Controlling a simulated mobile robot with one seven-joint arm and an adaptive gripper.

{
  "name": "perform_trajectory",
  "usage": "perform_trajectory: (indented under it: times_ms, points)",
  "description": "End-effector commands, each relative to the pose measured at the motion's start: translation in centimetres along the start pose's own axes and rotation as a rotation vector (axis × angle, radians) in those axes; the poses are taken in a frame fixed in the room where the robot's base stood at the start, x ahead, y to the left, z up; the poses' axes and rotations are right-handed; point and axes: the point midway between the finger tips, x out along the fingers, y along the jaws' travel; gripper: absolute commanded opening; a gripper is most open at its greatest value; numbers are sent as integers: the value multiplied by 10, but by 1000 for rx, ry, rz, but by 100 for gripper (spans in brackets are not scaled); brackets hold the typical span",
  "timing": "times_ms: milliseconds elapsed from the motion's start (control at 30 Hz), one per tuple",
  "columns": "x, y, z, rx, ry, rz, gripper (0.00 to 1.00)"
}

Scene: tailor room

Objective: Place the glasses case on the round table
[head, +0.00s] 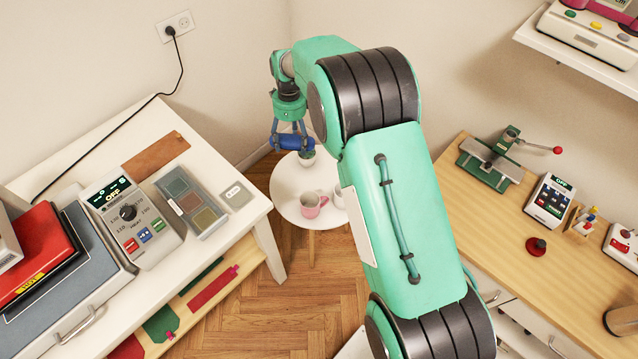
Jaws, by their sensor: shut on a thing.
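My gripper (291,134) is shut on a blue object (293,143), apparently the glasses case. It holds the case above the back part of the round table (297,214), near the room corner. The gap between the case and the tabletop is hard to judge from this view. The round table is small and white; my arm covers its right part.
The table's left front is bare. A white workbench (244,213) stands left, a wooden counter (487,226) right.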

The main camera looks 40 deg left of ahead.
Motion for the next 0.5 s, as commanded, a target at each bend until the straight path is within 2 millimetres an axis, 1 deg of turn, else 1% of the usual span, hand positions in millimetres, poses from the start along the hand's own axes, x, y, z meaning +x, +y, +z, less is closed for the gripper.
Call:
perform_trajectory:
  times_ms: [33, 167, 400, 500]
  points:
    - [12, -1, -2, 2, 1, 3, 38]
    - [41, -5, -2, 2, 1, 3, 38]
    - [105, -13, -2, 2, 1, 3, 38]
    - [127, -16, -2, 2, 1, 2, 38]
